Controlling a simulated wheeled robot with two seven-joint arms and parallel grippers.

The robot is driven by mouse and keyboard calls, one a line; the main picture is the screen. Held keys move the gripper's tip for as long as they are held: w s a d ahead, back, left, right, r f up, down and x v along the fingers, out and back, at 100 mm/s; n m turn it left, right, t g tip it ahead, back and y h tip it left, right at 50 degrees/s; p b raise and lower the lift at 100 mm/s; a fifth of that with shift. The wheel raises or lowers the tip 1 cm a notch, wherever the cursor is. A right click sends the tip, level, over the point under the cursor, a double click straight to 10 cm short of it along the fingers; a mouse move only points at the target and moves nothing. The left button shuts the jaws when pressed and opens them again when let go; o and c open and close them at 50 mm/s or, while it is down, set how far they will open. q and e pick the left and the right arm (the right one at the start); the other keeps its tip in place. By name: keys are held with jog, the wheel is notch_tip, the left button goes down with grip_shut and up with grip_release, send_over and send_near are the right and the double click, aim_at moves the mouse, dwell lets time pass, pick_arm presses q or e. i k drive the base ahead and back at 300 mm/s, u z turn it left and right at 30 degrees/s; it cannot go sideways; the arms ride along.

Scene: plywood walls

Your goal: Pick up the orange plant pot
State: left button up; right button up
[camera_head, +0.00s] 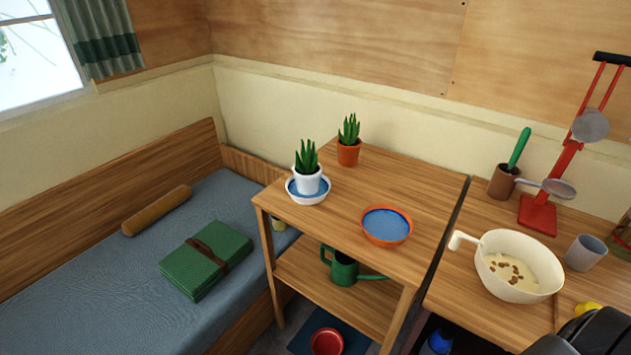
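The orange plant pot (348,154) holds a spiky green plant (349,129). It stands upright on the wooden shelf table (330,226), near its back edge by the wall. No gripper is near it. A black part of my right arm or gripper (588,334) shows at the bottom right corner, far from the pot; its fingers cannot be made out. My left gripper is not in view.
A white pot (307,183) with a plant stands on a blue-and-white saucer (307,199) in front. An empty orange-rimmed blue saucer (387,240) lies to the right. A watering can (343,270) is below. A cream bowl (495,286) and red stand (540,211) are on the right counter.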

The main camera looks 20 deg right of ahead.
aim_at(349, 145)
jog(key=z, duration=1.25)
